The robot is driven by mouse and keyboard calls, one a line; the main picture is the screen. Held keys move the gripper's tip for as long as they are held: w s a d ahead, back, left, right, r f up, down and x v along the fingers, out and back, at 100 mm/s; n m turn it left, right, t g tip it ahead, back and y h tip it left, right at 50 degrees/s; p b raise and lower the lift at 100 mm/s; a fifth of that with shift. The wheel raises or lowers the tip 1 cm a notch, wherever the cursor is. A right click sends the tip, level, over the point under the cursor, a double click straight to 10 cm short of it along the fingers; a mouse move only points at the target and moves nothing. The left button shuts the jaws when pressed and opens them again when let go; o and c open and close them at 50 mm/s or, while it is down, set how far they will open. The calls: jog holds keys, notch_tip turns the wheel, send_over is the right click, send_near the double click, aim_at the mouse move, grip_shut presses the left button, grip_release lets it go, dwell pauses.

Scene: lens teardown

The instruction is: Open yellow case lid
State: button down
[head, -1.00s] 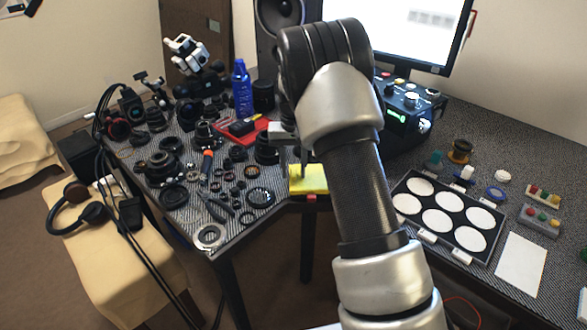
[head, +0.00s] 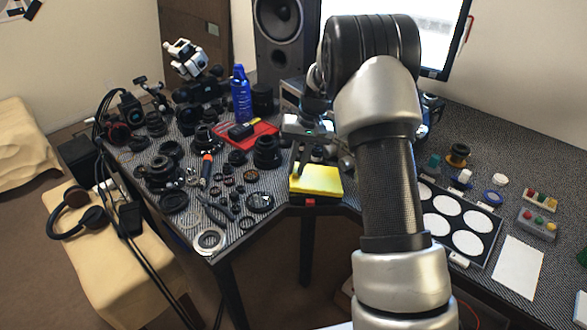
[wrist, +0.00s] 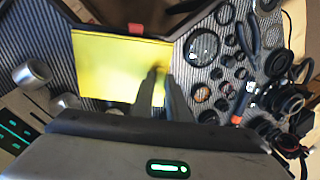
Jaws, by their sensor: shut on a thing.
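The yellow case (head: 320,186) lies at the inner corner of the desk, with a small red piece (head: 310,201) at its front edge. In the wrist view the case lid (wrist: 110,65) is a flat yellow rectangle, and the red piece (wrist: 136,28) shows at its top edge. My gripper (head: 299,170) reaches down to the left part of the lid. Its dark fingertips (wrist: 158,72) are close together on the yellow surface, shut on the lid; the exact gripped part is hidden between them. The lid looks down on the case.
Lens parts and rings (head: 225,190) crowd the desk left of the case. A red tray (head: 262,133) and a blue bottle (head: 241,95) stand behind. A black tray with white discs (head: 467,243) lies to the right. Open floor lies in front of the case.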

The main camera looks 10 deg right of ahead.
aim_at(315, 177)
jog(key=s+d+r+y+p, duration=0.1)
jog(key=d+r+y+p, duration=0.1)
jog(key=d, duration=0.4)
jog(key=s+d+r+y+p, duration=0.1)
jog(key=d+r+y+p, duration=0.1)
jog(key=d+r, duration=0.3)
jog(key=shift+s+d+t+y, duration=0.3)
jog(key=shift+d+t+y, duration=0.1)
jog(key=shift+d+y, duration=0.4)
jog(key=shift+d, duration=0.1)
jog(key=c, duration=1.7)
grip_release()
jog(key=shift+w+d, duration=0.1)
jog(key=shift+r, duration=0.1)
jog(key=p+v, duration=0.1)
jog(key=v, duration=0.4)
jog(key=p+v, duration=0.1)
jog(key=v, duration=0.5)
jog(key=a+p+v, duration=0.1)
jog(key=v, duration=0.5)
jog(key=shift+w+d+r, duration=0.1)
jog(key=shift+d+r, duration=0.1)
jog(key=shift+r, duration=0.4)
